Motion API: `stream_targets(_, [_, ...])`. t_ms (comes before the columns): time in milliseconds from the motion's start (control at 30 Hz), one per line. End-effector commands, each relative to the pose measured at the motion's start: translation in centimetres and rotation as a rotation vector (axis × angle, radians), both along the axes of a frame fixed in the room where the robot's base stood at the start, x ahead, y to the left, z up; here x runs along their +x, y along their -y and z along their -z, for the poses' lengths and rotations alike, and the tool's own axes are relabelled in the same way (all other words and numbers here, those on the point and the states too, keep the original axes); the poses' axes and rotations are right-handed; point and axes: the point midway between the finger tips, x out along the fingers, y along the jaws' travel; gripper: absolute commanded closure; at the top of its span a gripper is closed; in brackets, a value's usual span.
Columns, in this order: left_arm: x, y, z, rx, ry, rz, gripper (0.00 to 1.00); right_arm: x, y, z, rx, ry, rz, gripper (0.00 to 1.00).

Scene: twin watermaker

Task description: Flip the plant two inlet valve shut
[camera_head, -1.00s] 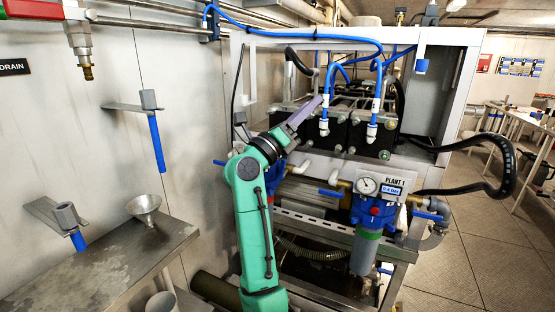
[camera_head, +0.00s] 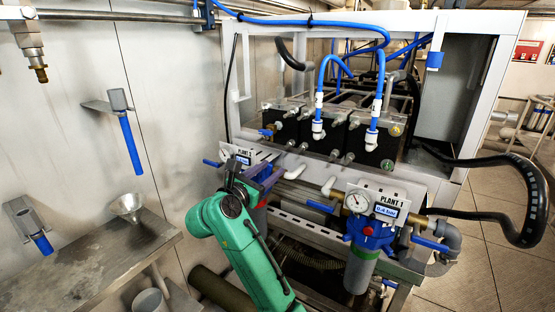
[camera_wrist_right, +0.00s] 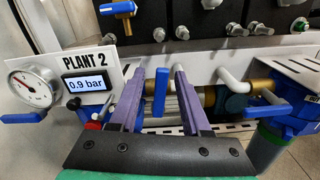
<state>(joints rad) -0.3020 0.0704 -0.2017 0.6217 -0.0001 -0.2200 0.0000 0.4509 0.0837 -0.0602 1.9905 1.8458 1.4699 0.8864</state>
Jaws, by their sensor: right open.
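The plant two panel (camera_head: 243,150) carries a gauge; the wrist view shows it closely, with a PLANT 2 label (camera_wrist_right: 87,57) and a display reading 0.9 bar. A blue valve handle (camera_wrist_right: 160,92) shows between the two purple fingers of my right gripper (camera_wrist_right: 160,72). The fingers are open, with gaps visible on both sides of the handle. A second blue handle (camera_wrist_right: 22,118) is below the gauge at left. In the head view my right gripper (camera_head: 265,176) is beside the plant two panel, and my arm hides part of the filter there. My left gripper is out of view.
The plant one unit (camera_head: 377,202) with its gauge, filter and blue handles stands to the right. White pipes and a metal rail (camera_head: 300,222) run close to the gripper. A steel bench (camera_head: 80,262) with a funnel (camera_head: 127,206) is at left.

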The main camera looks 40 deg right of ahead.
Motion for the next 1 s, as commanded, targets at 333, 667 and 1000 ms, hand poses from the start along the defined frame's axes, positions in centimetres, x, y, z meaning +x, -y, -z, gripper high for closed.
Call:
stream_targets(333, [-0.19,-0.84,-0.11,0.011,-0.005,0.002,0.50,-0.06,0.15,0.02,0.000,0.000,0.000,0.68])
stream_targets(667, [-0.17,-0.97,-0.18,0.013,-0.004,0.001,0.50,0.15,0.04,0.09,-0.007,-0.041,-0.001,1.00])
stream_targets(1000, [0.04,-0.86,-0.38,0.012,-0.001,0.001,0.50,0.74,-0.06,0.08,-0.057,-0.196,0.001,1.00])
